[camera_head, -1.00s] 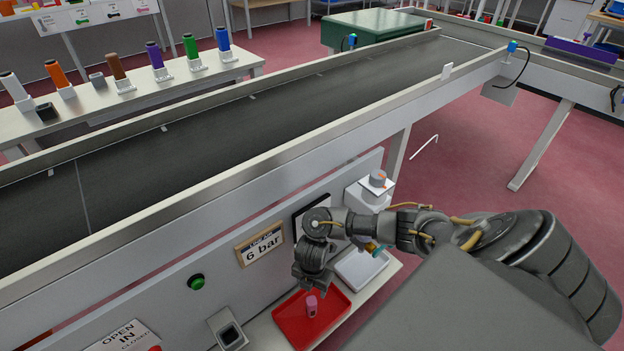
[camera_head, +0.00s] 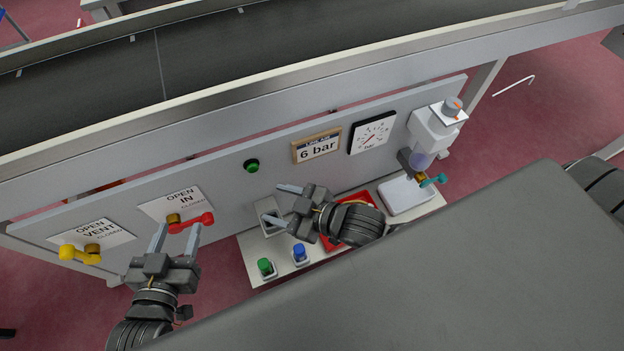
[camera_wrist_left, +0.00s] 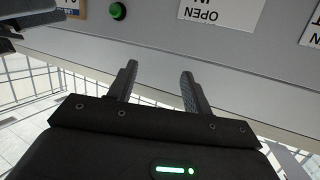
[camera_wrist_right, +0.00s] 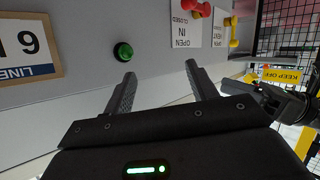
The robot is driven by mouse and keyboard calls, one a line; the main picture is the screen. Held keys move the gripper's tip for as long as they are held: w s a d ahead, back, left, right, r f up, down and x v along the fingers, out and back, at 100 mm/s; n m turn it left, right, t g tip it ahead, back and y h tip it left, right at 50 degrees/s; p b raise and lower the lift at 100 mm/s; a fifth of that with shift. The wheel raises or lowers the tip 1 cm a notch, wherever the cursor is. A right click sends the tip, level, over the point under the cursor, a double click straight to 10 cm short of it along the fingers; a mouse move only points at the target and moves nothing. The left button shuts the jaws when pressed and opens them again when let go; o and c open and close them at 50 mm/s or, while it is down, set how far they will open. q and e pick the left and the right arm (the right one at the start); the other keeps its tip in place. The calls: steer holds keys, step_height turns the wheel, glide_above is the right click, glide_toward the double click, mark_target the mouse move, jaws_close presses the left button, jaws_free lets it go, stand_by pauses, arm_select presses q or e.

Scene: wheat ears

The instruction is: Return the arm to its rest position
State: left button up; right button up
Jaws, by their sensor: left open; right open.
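My left gripper (camera_head: 177,231) is open and empty, just below the red valve handle (camera_head: 192,222) by the OPEN IN label (camera_head: 178,202). I cannot tell whether it touches the handle. The left wrist view shows empty space between its fingers (camera_wrist_left: 158,71). My right gripper (camera_head: 282,207) is open and empty, above the small shelf (camera_head: 258,257) in front of the panel (camera_head: 230,190). Its fingers (camera_wrist_right: 160,72) also show empty in the right wrist view, below the green button (camera_wrist_right: 123,52).
A yellow valve handle (camera_head: 80,253) is at the panel's left. Green (camera_head: 265,267) and blue (camera_head: 299,253) pieces stand on the shelf. My right forearm partly covers a red tray (camera_head: 358,197); a white tray (camera_head: 406,196) sits right under the filter unit (camera_head: 434,130). The conveyor (camera_head: 190,55) runs above.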

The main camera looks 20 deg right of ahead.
steer(key=d+r+m+t+h, duration=0.3)
steer(key=d+r+m, duration=0.2)
steer(key=d, duration=0.2)
steer(key=shift+s, duration=0.3)
